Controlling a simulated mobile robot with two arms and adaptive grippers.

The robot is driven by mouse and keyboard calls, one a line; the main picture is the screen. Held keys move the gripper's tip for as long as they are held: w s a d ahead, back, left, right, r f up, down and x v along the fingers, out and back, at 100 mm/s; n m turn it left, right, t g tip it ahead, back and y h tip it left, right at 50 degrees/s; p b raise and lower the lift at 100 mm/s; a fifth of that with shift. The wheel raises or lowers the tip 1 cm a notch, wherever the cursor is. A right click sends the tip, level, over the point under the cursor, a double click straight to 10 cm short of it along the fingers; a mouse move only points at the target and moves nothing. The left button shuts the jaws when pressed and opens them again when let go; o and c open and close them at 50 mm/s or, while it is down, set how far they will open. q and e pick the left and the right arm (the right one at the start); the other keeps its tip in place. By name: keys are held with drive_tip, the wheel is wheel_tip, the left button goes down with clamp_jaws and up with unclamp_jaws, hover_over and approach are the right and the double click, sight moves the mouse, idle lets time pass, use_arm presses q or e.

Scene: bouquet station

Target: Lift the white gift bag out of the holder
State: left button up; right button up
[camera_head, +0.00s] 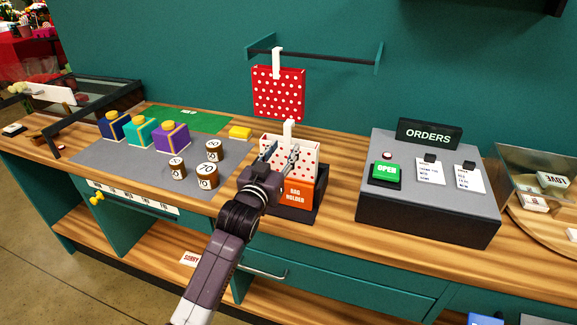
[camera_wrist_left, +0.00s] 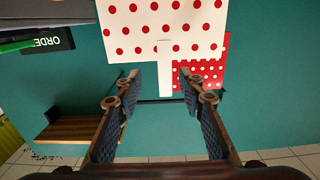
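The white gift bag with red dots (camera_head: 304,152) stands upright in the orange-fronted bag holder (camera_head: 300,193). Its white handle tab (camera_head: 289,128) sticks up above its top edge. My left gripper (camera_head: 280,153) is in front of the bag with its fingers apart, covering part of its left side. In the left wrist view the white bag (camera_wrist_left: 165,30) fills the top, and its white tab (camera_wrist_left: 165,80) shows between the two open fingers (camera_wrist_left: 158,74). I cannot tell whether the fingers touch the bag. My right gripper is not in view.
A red dotted bag (camera_head: 278,95) hangs from a wall rail (camera_head: 325,58) behind. The grey ORDERS console (camera_head: 430,200) stands right of the holder. Several gift boxes and numbered round weights (camera_head: 207,175) stand on the grey mat (camera_head: 100,155) at left.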

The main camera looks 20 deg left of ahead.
sight(287, 139)
use_arm(q)
drive_tip(key=shift+w, duration=0.65)
drive_tip(key=w, duration=0.1)
drive_tip(key=w+p, duration=0.2)
drive_tip(key=shift+w+a+r, duration=0.25)
drive_tip(key=shift+a+r, duration=0.05)
drive_tip(key=shift+r, duration=0.05)
drive_tip(key=shift+w+f, duration=0.1)
drive_tip(key=shift+w, duration=0.55)
drive_tip(key=shift+w+d+f, duration=0.1)
drive_tip(key=shift+w, duration=0.05)
drive_tip(key=shift+c, duration=0.4)
drive_tip(key=c, duration=0.8)
clamp_jaws()
